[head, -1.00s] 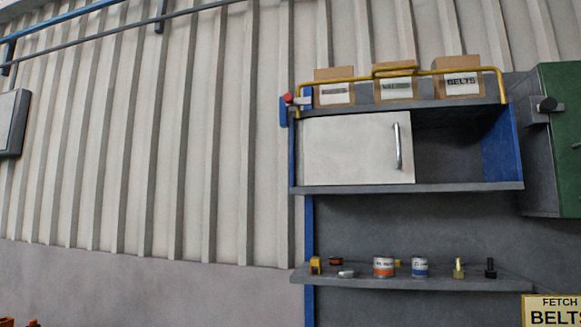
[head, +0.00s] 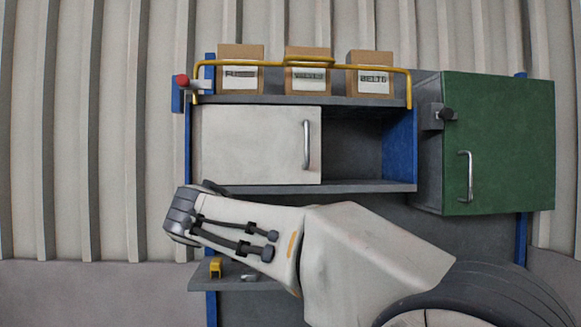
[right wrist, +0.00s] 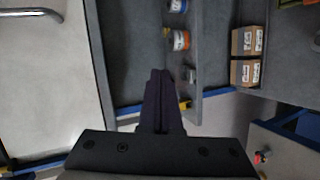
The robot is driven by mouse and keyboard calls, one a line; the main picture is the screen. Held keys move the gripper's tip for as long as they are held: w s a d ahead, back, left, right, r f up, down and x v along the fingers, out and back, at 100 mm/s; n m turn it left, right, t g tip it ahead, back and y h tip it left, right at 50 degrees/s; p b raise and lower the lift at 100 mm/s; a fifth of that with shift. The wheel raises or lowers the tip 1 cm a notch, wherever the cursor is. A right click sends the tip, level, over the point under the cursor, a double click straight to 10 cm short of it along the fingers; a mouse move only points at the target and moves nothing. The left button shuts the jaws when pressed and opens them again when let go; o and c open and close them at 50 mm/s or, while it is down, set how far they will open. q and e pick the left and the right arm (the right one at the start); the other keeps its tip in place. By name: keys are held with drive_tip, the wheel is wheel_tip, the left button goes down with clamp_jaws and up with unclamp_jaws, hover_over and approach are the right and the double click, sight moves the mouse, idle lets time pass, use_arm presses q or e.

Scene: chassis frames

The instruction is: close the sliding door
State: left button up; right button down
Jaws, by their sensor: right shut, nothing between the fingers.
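The sliding door (head: 255,145) is a white panel covering the left part of the grey cabinet (head: 400,188). Its right part stands open, with a dark interior and blue side wall. The upright metal handle (head: 306,145) is at the door's right end. In the right wrist view, which is turned sideways, the door (right wrist: 50,90) fills the left, with its handle (right wrist: 30,13) at top left. My right gripper (right wrist: 160,74) is shut and empty, apart from the handle, in front of the space between cabinet and lower shelf. The head view does not show its fingers. My left gripper is out of view.
A yellow rail (head: 300,64) and several cardboard boxes (head: 240,75) top the cabinet. A green cabinet (head: 505,150) stands at right. A red-ended blue fitting (head: 180,92) is at upper left. The lower shelf (head: 225,283) holds small items, including cans (right wrist: 180,40).

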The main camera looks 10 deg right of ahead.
drive_tip(key=w+r+t+h+p, duration=0.2)
drive_tip(key=w+r+t+h, duration=0.1)
drive_tip(key=r, duration=1.2)
drive_tip(key=p, duration=0.6)
approach(278, 157)
drive_tip(key=w+d, duration=0.3)
drive_tip(key=d, duration=0.1)
use_arm(q)
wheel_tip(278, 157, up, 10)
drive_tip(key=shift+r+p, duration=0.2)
drive_tip(key=shift+p, duration=0.25)
use_arm(e)
drive_tip(key=shift+m, duration=0.3)
drive_tip(key=shift+s+d+f, duration=0.1)
drive_tip(key=shift+d+f, duration=0.1)
drive_tip(key=shift+d, duration=0.5)
drive_tip(key=shift+s+d+f, duration=0.1)
drive_tip(key=shift+d+f, duration=0.05)
drive_tip(key=shift+d, duration=0.6)
drive_tip(key=shift+d+f, duration=0.2)
drive_tip(key=shift+d, duration=0.5)
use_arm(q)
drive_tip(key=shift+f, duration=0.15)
use_arm(e)
drive_tip(key=shift+d, duration=0.1)
